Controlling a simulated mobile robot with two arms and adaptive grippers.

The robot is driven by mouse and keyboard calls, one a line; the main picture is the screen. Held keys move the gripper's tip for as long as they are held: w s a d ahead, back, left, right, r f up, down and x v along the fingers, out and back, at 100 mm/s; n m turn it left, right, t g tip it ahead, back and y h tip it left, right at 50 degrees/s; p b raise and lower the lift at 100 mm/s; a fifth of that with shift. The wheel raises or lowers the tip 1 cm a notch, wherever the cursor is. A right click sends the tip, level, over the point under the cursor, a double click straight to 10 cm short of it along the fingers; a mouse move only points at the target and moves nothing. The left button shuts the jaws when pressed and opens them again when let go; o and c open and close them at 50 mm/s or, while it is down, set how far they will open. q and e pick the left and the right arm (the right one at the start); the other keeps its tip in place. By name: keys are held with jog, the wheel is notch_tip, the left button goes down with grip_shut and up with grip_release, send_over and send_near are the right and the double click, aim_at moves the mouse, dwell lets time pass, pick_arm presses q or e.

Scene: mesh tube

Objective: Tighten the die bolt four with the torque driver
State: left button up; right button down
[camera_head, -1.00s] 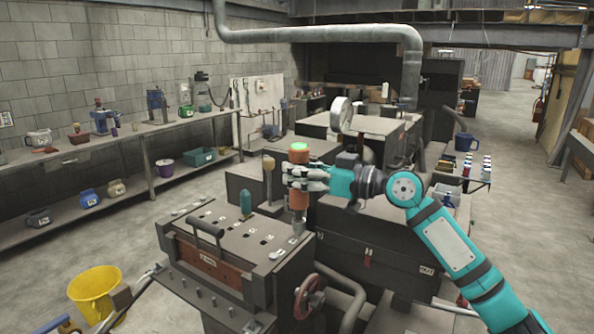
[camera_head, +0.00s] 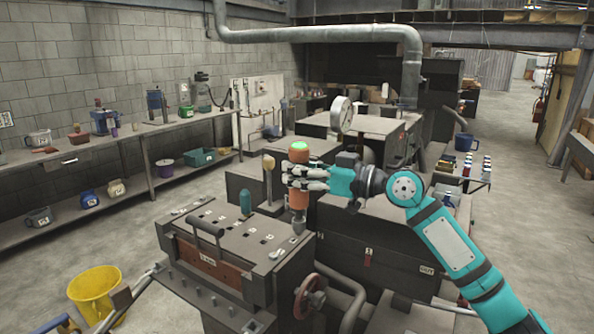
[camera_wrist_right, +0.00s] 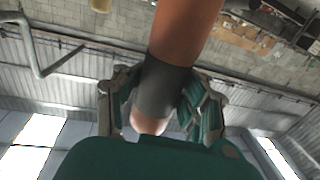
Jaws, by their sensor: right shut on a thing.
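The torque driver (camera_head: 299,198) is orange with a grey band and a lit green top. It stands upright in my right gripper (camera_head: 296,178), which is shut around it. In the right wrist view the driver (camera_wrist_right: 187,30) runs between the fingers (camera_wrist_right: 160,100). Its lower tip is over the right end of the die block (camera_head: 225,226), at a grey bolt (camera_head: 298,227). I cannot tell whether the tip is fully seated. Several dark square holes with small labels lie along the block's top. My left gripper is not in view.
A blue-green bottle (camera_head: 246,202) and a wooden-handled tool (camera_head: 269,170) stand behind the block. A red handwheel (camera_head: 310,296) is at its front right. A yellow bucket (camera_head: 96,290) stands on the floor at the left. Shelves with jugs line the wall.

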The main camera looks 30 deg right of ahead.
aim_at(297, 146)
jog(key=shift+f+b, duration=0.65)
jog(key=shift+b, duration=0.15)
dwell(1.2)
jog(key=shift+b, duration=0.35)
dwell(0.6)
jog(key=shift+f, duration=0.2)
dwell(0.6)
jog(key=shift+r, duration=0.15)
jog(key=shift+r+p, duration=2)
jog(key=shift+r, duration=0.95)
